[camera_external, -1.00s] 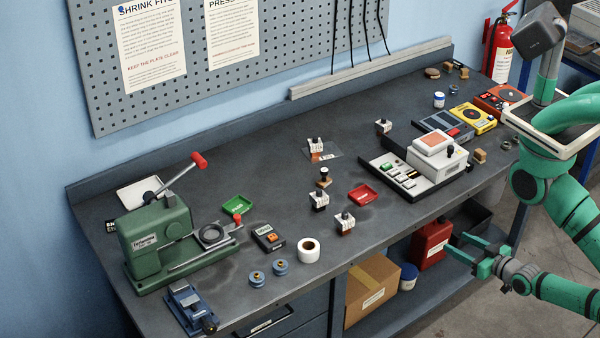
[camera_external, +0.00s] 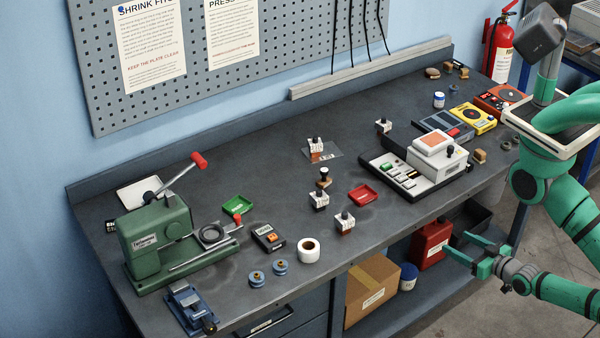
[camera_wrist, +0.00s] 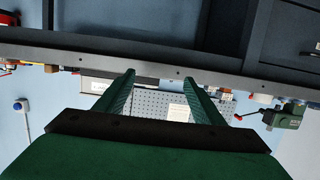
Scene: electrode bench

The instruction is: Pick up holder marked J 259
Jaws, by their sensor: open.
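Several small holders with white labelled faces and dark knobs stand on the dark bench, and their markings are too small to read. One holder (camera_external: 316,150) stands on a clear sheet towards the back. Another holder (camera_external: 319,201) stands mid-bench, a third (camera_external: 344,223) is near the front edge, and one more (camera_external: 383,126) is farther right. I cannot tell which is J 259. My gripper (camera_external: 468,250) is open and empty, off the bench's front edge at lower right. Its two green fingers also show apart in the wrist view (camera_wrist: 165,88).
A green press (camera_external: 155,235) stands at the left. A white instrument (camera_external: 415,172) stands right of the holders. A red tray (camera_external: 362,195), a green tray (camera_external: 238,204) and a white tape roll (camera_external: 308,250) lie between. The bench's front edge is between my gripper and the holders.

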